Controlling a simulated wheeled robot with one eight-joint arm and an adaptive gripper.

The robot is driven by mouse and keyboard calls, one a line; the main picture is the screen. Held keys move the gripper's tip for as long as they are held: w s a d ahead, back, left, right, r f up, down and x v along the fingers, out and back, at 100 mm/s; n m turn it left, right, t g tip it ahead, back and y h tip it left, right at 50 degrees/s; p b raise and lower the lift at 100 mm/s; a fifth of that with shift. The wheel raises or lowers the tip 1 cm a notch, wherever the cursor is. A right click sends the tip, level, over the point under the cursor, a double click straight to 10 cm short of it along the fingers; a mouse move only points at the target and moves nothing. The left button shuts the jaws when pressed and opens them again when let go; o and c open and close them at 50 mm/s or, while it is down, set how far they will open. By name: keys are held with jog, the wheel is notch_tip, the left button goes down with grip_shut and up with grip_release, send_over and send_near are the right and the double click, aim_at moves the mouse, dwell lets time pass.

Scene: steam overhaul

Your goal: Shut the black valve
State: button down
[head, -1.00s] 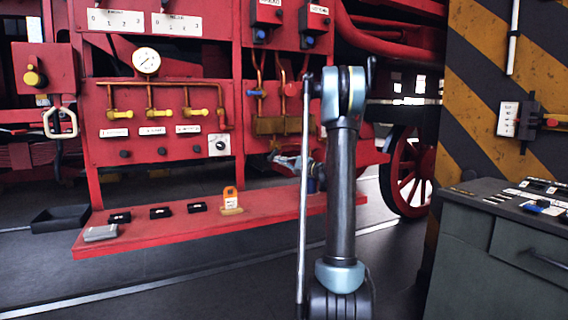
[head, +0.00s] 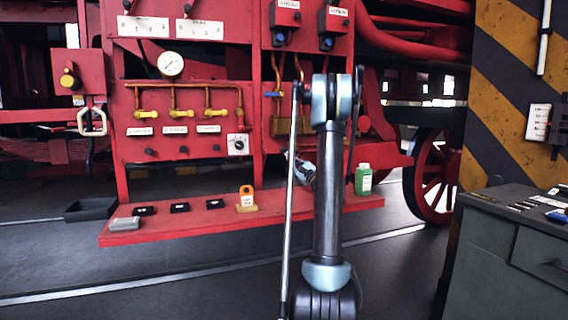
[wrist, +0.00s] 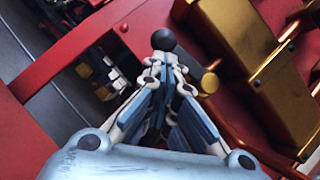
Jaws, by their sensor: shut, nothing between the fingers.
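My gripper (wrist: 168,62) is shut and empty in the wrist view. A round black knob (wrist: 164,40) sits right at its fingertips; I cannot tell whether they touch, or whether this knob is the black valve. A short brass cylinder (wrist: 209,82) is just right of the fingers. In the head view my gripper (head: 304,168) shows only in part, low behind my arm, in front of the red engine side. No clearly black valve handle stands out on the panel there; the handles on the copper pipes (head: 176,113) are yellow, and a blue one (head: 273,94) is nearer my arm.
Brass blocks (wrist: 275,105) fill the right of the wrist view, close to my gripper. A red ledge (head: 225,216) below the panel holds small items and a green bottle (head: 363,180). A grey cabinet (head: 505,240) stands at right. The floor in front is clear.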

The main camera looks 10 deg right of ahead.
jog(key=shift+a+r, duration=0.1)
jog(key=shift+a, duration=0.1)
dwell(0.4)
jog(key=shift+a, duration=0.1)
jog(key=shift+s, duration=0.1)
